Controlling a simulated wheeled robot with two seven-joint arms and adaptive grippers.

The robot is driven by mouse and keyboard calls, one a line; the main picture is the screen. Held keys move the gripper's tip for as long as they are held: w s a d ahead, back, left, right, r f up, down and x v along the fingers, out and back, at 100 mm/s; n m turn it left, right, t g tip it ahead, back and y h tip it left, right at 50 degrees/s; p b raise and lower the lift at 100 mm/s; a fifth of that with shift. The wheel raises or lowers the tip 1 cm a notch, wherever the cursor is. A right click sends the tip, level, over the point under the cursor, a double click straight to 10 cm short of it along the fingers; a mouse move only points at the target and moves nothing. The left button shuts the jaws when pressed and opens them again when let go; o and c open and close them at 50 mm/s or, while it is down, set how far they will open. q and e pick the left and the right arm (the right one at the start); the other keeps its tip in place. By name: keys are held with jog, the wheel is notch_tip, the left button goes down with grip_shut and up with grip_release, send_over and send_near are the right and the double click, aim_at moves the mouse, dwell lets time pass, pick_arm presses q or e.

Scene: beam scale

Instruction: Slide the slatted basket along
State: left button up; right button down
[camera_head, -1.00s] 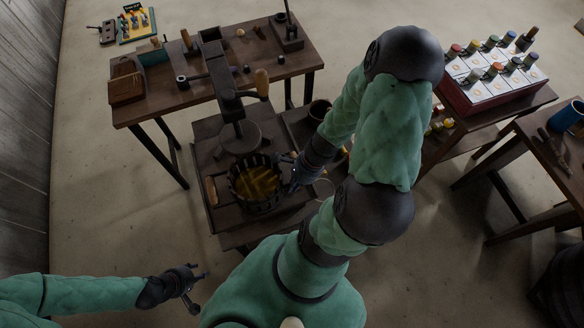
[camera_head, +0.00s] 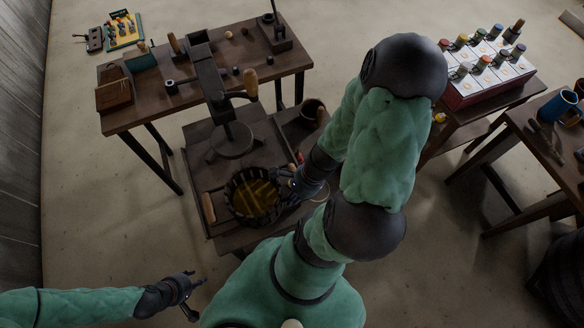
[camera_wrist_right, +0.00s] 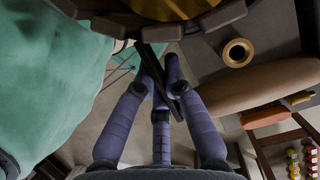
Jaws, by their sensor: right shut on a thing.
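The slatted basket (camera_head: 236,212) is a round, dark tub with yellowish contents, upright on the low dark press table (camera_head: 199,160). In the wrist view its slats (camera_wrist_right: 105,26) cross the top edge. My right gripper (camera_head: 284,178) is at the basket's right side. In the wrist view its fingers (camera_wrist_right: 160,88) are closed around a thin dark bar (camera_wrist_right: 148,58) that reaches up to the basket's rim. My left gripper (camera_head: 199,279) is empty, fingers apart, at the lower left, away from the basket.
The press arm and round plate (camera_head: 231,142) stand just behind the basket. A wooden handle (camera_head: 208,207) is at its left. A dark pot (camera_head: 313,112) stands behind my right arm. A workbench (camera_head: 150,108) with tools is at the back. Open floor lies to the left.

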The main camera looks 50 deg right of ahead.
jog(key=shift+s+a, duration=0.45)
jog(key=shift+a, duration=0.15)
jog(key=c, duration=1.2)
grip_release()
jog(key=shift+d, duration=0.1)
jog(key=shift+c, duration=0.2)
jog(key=shift+d, duration=0.15)
jog(key=v, duration=1.2)
